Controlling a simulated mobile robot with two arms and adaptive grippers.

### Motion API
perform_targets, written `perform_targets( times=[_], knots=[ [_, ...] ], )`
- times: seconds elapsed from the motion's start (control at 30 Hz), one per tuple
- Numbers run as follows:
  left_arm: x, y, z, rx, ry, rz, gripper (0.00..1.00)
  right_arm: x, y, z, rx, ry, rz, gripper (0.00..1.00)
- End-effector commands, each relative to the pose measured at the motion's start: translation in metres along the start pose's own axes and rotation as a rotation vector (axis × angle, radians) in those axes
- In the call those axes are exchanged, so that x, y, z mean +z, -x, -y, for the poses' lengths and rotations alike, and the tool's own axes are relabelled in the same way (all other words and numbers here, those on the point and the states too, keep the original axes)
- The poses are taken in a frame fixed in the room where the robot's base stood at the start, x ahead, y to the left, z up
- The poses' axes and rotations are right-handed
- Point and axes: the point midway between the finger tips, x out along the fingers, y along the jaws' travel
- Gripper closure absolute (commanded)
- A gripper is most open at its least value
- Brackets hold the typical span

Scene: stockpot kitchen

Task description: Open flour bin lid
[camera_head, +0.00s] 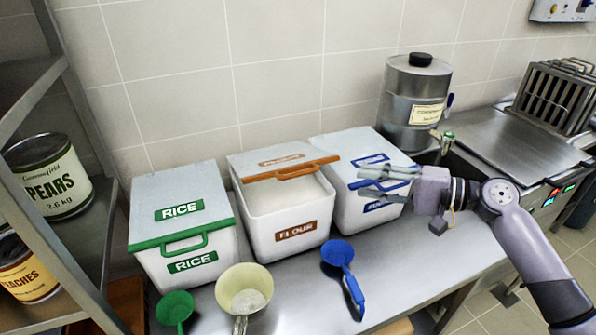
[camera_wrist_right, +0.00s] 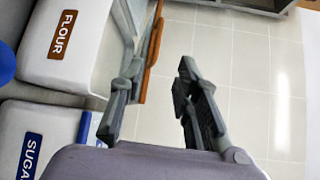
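The flour bin (camera_head: 281,232) is a white box with a brown FLOUR label, in the middle of three bins. Its lid (camera_head: 266,163) is partly raised at the front, and pale contents show through the gap. The lid's brown front edge and handle (camera_head: 300,171) stand above the rim; the brown strip (camera_wrist_right: 152,55) also shows in the right wrist view, beside one finger. My right gripper (camera_head: 356,176) is open and empty, over the sugar bin just right of the lid's edge. Its spread fingers show in the wrist view (camera_wrist_right: 165,75). I cannot tell whether a finger touches the lid. My left gripper is out of view.
The rice bin (camera_head: 180,215) stands left and the blue-trimmed sugar bin (camera_head: 351,218) right, both shut. Green (camera_head: 175,308), cream (camera_head: 243,290) and blue (camera_head: 338,253) scoops lie in front. A steel canister (camera_head: 412,95) stands behind right. Shelving with cans is at left.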

Motion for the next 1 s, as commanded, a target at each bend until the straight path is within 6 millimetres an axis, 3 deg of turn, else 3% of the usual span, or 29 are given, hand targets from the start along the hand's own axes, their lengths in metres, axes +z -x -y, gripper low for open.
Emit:
perform_targets(
  times=[0.6, 0.8, 1.0],
  knots=[
    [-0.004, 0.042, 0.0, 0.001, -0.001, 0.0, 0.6, 0.002, -0.129, 0.003, 0.001, 0.003, 0.003, 0.7],
    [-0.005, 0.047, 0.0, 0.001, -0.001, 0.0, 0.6, 0.001, -0.153, 0.001, 0.001, 0.004, 0.002, 0.7],
    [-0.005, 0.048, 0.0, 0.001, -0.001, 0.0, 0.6, 0.002, -0.16, 0.0, 0.002, 0.005, 0.002, 0.7]
  ],
)
